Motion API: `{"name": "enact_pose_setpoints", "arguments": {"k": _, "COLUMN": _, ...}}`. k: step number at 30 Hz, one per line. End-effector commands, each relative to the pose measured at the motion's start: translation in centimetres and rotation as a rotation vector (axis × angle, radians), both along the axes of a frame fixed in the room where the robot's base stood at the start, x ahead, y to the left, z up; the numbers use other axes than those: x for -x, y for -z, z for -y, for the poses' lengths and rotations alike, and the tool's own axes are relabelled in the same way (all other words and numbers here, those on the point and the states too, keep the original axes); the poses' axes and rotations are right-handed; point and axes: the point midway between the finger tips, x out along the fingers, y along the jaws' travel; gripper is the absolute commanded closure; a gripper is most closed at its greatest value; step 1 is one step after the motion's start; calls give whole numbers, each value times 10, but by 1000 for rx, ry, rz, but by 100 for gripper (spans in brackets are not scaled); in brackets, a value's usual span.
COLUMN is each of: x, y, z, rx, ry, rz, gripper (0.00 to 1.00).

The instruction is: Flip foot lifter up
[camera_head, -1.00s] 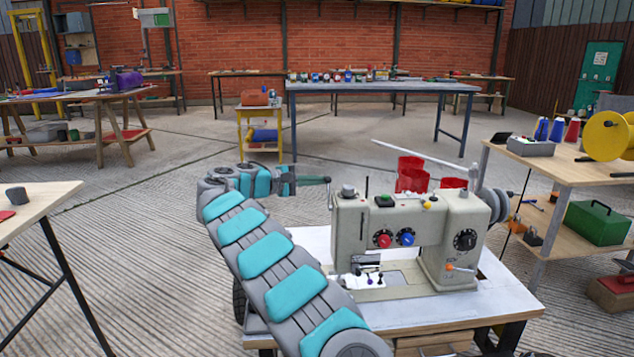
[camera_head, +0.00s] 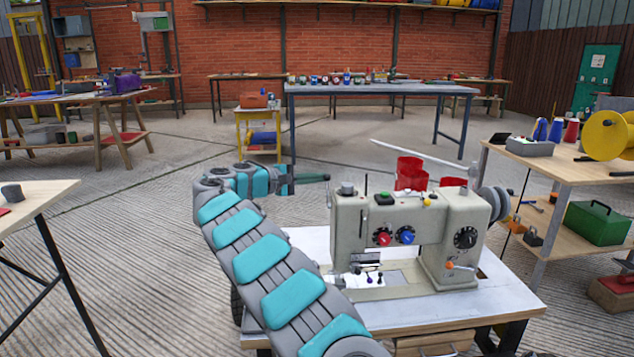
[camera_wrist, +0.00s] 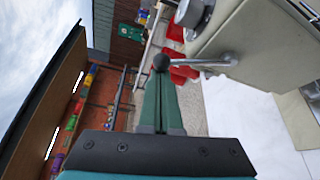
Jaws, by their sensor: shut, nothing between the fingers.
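The sewing machine (camera_head: 405,215) is pale grey and stands on a white-topped table (camera_head: 450,315). In the wrist view, the foot lifter (camera_wrist: 205,63) is a thin metal lever with a dark ball end, sticking out from the machine's body (camera_wrist: 260,40). My gripper (camera_wrist: 161,85) is shut and empty, its green fingers pointing at the ball end. The fingertips appear right at the ball; I cannot tell whether they touch. In the head view, my gripper (camera_head: 326,178) is at the machine's left end, near its top. The lifter is not clear there.
A wooden bench (camera_head: 560,165) with a yellow reel (camera_head: 606,136) is on the right. The floor left of the machine is open.

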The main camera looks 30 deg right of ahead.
Motion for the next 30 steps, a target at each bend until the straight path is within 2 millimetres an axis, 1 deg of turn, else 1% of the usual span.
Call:
{"name": "enact_pose_setpoints", "arguments": {"k": 5, "x": 3, "y": 1, "z": -1, "rx": 18, "ry": 1, "rz": 36, "gripper": 100}}
{"name": "enact_pose_setpoints", "arguments": {"k": 11, "x": 10, "y": -1, "z": -4, "rx": 63, "ry": 1, "rz": 122, "gripper": 100}}
{"name": "enact_pose_setpoints", "arguments": {"k": 16, "x": 19, "y": 0, "z": -8, "rx": 121, "ry": 1, "rz": 242, "gripper": 100}}
{"name": "enact_pose_setpoints", "arguments": {"k": 25, "x": 37, "y": -8, "z": -17, "rx": 232, "ry": 0, "rz": 473, "gripper": 100}}
{"name": "enact_pose_setpoints", "arguments": {"k": 30, "x": 45, "y": -12, "z": -22, "rx": 230, "ry": -1, "rz": 473, "gripper": 100}}
